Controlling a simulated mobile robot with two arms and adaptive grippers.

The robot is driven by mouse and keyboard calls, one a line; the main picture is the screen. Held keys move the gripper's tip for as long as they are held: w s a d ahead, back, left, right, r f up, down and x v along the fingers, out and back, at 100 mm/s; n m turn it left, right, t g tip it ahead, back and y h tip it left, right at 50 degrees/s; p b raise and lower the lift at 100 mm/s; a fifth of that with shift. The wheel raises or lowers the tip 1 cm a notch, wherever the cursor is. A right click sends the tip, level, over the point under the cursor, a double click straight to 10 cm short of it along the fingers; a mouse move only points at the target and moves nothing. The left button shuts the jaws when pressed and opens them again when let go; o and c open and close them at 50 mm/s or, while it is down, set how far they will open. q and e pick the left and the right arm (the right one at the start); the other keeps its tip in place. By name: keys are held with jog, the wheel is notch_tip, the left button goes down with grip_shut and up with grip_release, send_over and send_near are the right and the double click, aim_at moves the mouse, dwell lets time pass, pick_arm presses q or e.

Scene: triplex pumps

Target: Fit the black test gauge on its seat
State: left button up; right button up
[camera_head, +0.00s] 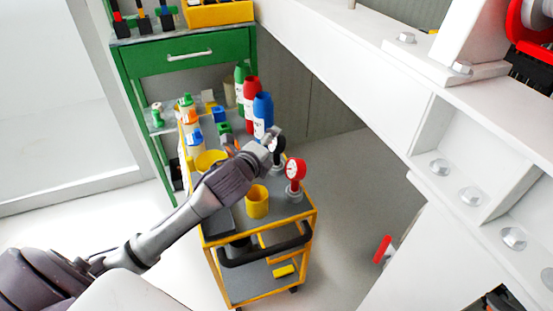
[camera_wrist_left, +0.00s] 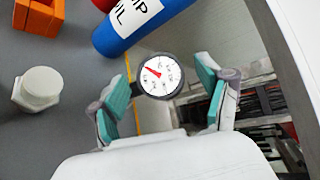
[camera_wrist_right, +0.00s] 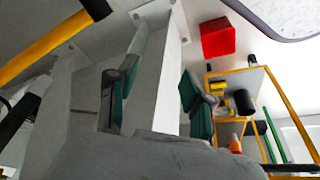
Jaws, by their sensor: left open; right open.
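The black test gauge (camera_head: 280,146) with a white dial stands near the right edge of the yellow cart's top. In the left wrist view its dial (camera_wrist_left: 161,76) faces the camera, between the fingers. My left gripper (camera_wrist_left: 165,92) is open around the gauge, with a gap on both sides. In the head view my left gripper (camera_head: 272,137) is just beside the gauge and partly hides it. My right gripper (camera_wrist_right: 155,95) is open and empty, and out of the head view. I cannot make out the gauge's seat; the gauge's lower part is mostly hidden.
A red gauge (camera_head: 295,170) stands on a round grey base near the black one. A yellow cup (camera_head: 257,201), blue bottle (camera_head: 263,115), red bottle (camera_head: 251,102) and other small items crowd the cart (camera_head: 291,218). A large white frame (camera_head: 350,70) spans the right.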

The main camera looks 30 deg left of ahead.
pick_arm(q)
jog(key=x, duration=0.3)
jog(key=shift+w+a+f+b, duration=0.1)
jog(key=shift+w+f+b, duration=0.05)
jog(key=shift+w+b, duration=0.2)
jog(key=shift+s, duration=0.1)
grip_shut()
